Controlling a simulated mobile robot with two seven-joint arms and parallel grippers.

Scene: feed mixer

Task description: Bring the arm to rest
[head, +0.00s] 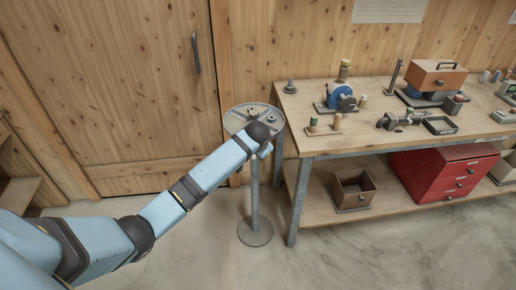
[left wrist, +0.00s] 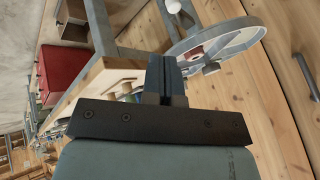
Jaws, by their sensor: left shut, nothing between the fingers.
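My left arm reaches from the lower left of the head view, and its wrist end is in front of the round grey stand (head: 254,226). The left gripper (head: 266,148) is mostly hidden behind the wrist there. In the left wrist view the gripper (left wrist: 165,82) has its fingers together with nothing between them. The stand's round tray (left wrist: 247,41) is just beyond the fingers in that view, with small items on it. I cannot tell whether the gripper touches the tray. My right gripper is in neither view.
A workbench (head: 318,146) stands right of the gripper, carrying a blue machine (head: 340,97), spools and a wooden-topped box (head: 436,76). A red drawer unit (head: 440,172) and an open bin (head: 353,189) sit on its lower shelf. A wooden door (head: 120,75) is behind. The floor in front is clear.

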